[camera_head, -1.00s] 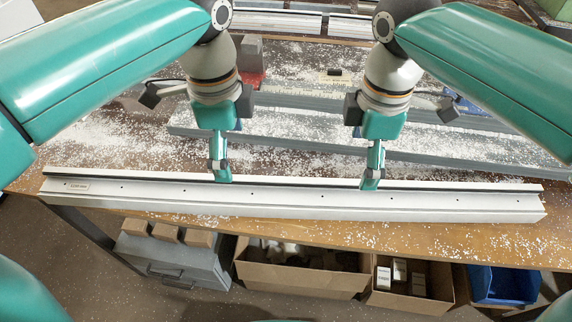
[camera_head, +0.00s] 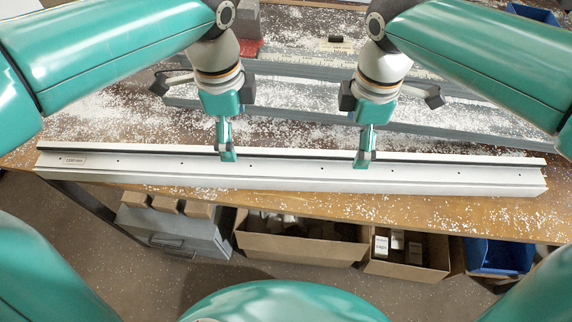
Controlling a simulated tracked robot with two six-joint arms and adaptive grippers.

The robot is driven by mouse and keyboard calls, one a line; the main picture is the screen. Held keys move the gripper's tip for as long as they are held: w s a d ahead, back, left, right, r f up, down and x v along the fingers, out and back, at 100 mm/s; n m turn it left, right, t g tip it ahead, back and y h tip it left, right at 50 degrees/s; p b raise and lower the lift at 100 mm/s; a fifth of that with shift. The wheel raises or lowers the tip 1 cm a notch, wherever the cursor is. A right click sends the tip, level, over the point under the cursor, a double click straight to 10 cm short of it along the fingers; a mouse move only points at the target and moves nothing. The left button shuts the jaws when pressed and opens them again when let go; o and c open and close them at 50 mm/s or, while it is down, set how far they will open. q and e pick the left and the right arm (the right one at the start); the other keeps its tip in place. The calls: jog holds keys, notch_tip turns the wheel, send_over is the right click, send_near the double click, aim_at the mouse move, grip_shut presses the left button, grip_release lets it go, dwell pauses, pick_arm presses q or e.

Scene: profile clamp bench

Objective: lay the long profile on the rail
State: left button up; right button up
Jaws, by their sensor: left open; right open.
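The long profile (camera_head: 300,177) is a long white bar with a dark groove, small holes and a label at its left end. It lies along the bench's front edge, running left to right. My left gripper (camera_head: 227,155) is open, with its fingers pointing down at the profile's back upper edge, left of the middle. My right gripper (camera_head: 363,160) is open at the same edge, right of the middle. I cannot tell whether the fingers touch or straddle the profile. The grey rail (camera_head: 430,136) runs across the bench behind the profile, partly hidden by my arms and covered with white shavings.
White shavings cover the wooden bench (camera_head: 390,208). A scale strip and a small black block (camera_head: 336,40) are behind the rail. Below the front edge are a grey drawer box (camera_head: 175,235), cardboard boxes (camera_head: 300,247) and a blue bin (camera_head: 498,257).

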aim_at(242, 164)
pick_arm(q)
notch_tip(242, 164, down, 12)
jog(key=shift+r, duration=0.1)
pick_arm(e)
notch_tip(242, 164, down, 12)
jog(key=shift+r, duration=0.1)
pick_arm(q)
jog(key=shift+c, duration=0.2)
pick_arm(e)
jog(key=shift+c, duration=0.2)
pick_arm(q)
jog(key=c, duration=1.8)
pick_arm(e)
jog(key=c, duration=1.8)
pick_arm(q)
jog(key=shift+r, duration=0.1)
pick_arm(e)
jog(key=shift+r, duration=0.1)
